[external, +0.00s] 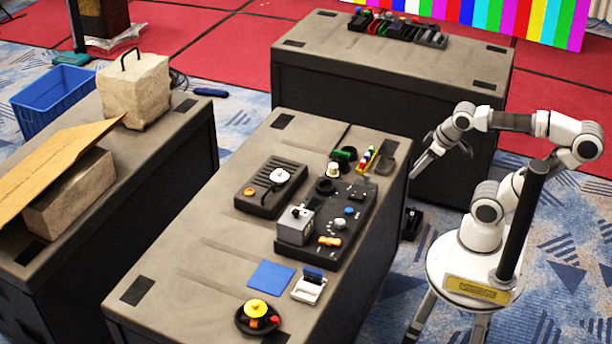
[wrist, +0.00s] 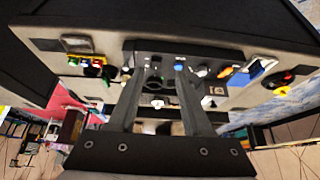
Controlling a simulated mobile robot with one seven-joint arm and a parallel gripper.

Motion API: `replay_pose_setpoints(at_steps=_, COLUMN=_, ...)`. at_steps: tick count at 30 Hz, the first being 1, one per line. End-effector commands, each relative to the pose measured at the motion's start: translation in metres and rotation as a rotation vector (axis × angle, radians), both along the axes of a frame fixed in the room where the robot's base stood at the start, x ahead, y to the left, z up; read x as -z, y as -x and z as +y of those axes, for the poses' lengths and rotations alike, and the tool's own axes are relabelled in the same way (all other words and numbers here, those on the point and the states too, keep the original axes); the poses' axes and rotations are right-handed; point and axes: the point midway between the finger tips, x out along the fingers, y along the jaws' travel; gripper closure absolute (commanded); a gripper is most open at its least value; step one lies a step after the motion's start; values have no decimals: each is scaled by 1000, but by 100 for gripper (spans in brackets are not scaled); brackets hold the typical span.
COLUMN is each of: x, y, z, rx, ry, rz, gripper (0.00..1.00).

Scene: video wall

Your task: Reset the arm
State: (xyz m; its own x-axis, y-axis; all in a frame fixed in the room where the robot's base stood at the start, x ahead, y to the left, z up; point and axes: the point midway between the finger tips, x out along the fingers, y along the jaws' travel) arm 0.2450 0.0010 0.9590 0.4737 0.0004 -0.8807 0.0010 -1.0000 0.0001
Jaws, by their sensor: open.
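My white arm (external: 484,115) stands at the right on its round base. It is bent at the elbow and reaches left. My gripper (external: 421,158) hangs in the air at the right edge of the middle table (external: 190,262), clear of its objects. In the wrist view my gripper (wrist: 158,62) shows two long grey fingers spread apart, with nothing held between them. The black device panel (external: 357,224) shows beyond the fingertips in the wrist view (wrist: 205,55), where the scene looks upside down.
The middle table bears a grey box (external: 296,225), a black slotted unit (external: 255,202), a blue square (external: 271,276) and a yellow-topped round item (external: 256,308). Another table (external: 400,58) stands behind. A left table (external: 160,160) carries stone blocks and a leaning board (external: 55,163).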

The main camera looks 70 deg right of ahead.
Motion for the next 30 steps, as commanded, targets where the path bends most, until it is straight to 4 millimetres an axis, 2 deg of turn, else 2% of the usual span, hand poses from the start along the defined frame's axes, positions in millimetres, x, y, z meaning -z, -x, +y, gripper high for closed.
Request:
replay_pose_setpoints(at_steps=6, x=-1, y=0, z=0, rx=0, ry=0, rz=1, gripper=51)
replay_pose_setpoints(at_steps=11, x=-18, y=-1, z=0, rx=1, ry=0, rz=1, gripper=51)
replay_pose_setpoints(at_steps=17, x=-63, y=-1, z=-1, rx=1, ry=0, rz=1, gripper=51)
replay_pose_setpoints(at_steps=30, x=-180, y=0, z=-1, rx=1, ry=0, rz=0, gripper=51)
